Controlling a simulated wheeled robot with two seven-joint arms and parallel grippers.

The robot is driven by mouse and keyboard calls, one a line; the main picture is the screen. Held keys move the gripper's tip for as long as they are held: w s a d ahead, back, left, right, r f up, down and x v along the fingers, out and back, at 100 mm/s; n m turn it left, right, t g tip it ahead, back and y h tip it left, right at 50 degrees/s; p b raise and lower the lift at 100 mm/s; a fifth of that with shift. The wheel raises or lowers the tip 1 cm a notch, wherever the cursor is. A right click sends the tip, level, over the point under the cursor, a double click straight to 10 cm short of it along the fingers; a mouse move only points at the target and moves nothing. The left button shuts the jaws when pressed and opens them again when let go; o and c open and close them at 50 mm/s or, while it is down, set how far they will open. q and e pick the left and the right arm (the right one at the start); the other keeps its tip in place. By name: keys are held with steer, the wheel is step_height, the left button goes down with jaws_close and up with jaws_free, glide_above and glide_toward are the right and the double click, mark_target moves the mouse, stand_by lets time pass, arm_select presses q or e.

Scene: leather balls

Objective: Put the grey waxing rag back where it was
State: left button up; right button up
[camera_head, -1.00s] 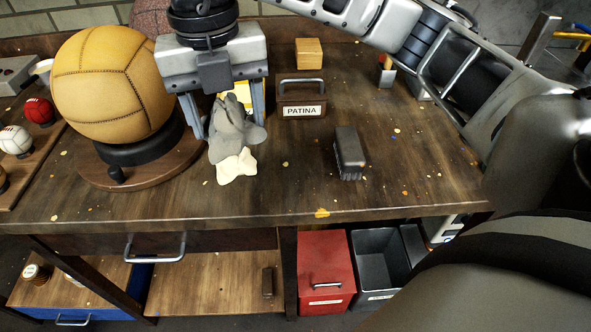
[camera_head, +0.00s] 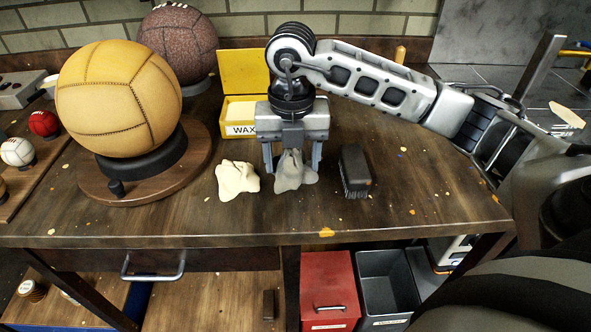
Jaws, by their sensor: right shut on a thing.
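The grey waxing rag (camera_head: 294,176) is between the fingers of my right gripper (camera_head: 292,165), low at the tabletop. Its lower folds look to be at or just above the wood; I cannot tell if they touch. My right gripper is shut on it. The rag is between a cream cloth (camera_head: 238,179) on its left and a dark brush (camera_head: 355,171) on its right, with a small gap to each. My left gripper is not in view.
A yellow open box labelled WAX (camera_head: 241,116) stands behind. A tan leather ball (camera_head: 120,98) rests on a round wooden stand (camera_head: 95,186) at the left, a brown ball (camera_head: 178,43) behind it. The table's front strip is clear.

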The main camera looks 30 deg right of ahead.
mark_target(296, 171)
steer(key=shift+w+d+f, duration=0.1)
steer(key=shift+d+f, duration=0.15)
steer(key=shift+f, duration=0.05)
steer(key=f, duration=0.3)
steer(key=shift+d+f+p, duration=0.1)
steer(key=shift+d+p, duration=0.1)
steer(key=shift+p, duration=0.1)
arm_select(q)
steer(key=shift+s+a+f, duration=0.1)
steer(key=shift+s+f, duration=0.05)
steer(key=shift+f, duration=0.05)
arm_select(e)
steer(key=shift+f, duration=0.25)
steer(key=o, duration=0.5)
steer(key=shift+f, duration=0.1)
steer(key=o, duration=0.4)
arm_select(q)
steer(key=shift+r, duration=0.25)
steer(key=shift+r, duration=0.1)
